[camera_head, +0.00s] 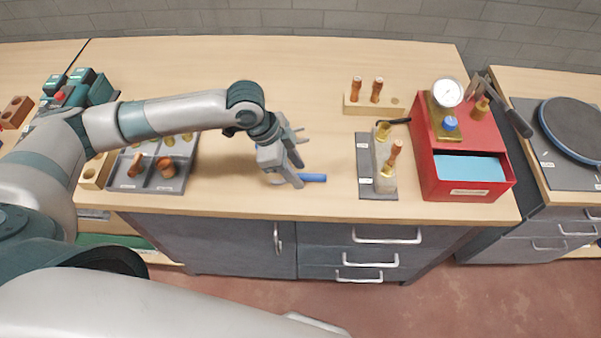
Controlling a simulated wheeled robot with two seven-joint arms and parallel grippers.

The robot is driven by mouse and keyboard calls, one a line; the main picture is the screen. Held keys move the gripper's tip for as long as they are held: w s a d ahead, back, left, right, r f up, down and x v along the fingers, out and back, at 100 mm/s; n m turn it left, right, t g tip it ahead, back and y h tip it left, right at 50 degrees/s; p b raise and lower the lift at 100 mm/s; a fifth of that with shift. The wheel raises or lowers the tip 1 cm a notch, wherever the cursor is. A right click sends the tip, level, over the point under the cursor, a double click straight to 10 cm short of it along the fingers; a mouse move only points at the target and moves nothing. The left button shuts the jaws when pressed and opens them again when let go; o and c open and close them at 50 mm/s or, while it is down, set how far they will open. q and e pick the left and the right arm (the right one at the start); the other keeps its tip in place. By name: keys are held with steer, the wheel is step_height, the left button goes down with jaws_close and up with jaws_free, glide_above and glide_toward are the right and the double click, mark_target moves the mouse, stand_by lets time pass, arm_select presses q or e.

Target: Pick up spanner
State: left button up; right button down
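My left gripper (294,172) is low over the front middle of the wooden workbench (230,60). A short blue bar (313,177) lies on the bench and sticks out to the right from beside its fingertips. The bar may be the spanner's handle; its left part is hidden by the gripper. I cannot tell whether the fingers are open or shut, or whether they touch the bar. No spanner head shows clearly. My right gripper is not in view.
A grey tray (177,184) with copper-coloured parts is left of the gripper. To the right are a dark mat (364,148) with a metal block (386,170), a wooden holder (350,108) and a red box (433,165) with a gauge (447,92). The back middle is clear.

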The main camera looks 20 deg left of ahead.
arm_select(q)
steer(key=shift+f, duration=0.1)
stand_by(0.3)
jaws_close()
step_height(320, 180, up, 10)
steer(key=b, duration=0.2)
stand_by(0.6)
steer(key=shift+w+b, duration=0.1)
steer(key=shift+b, duration=0.2)
steer(key=w+a+r+n+t+y+b, duration=0.2)
steer(key=w+a+r+n+t+y, duration=0.1)
steer(key=n, duration=1.1)
steer(key=shift+w+a+r+n+y, duration=0.4)
steer(key=shift+w+a+r+y, duration=0.2)
steer(key=shift+w, duration=0.6)
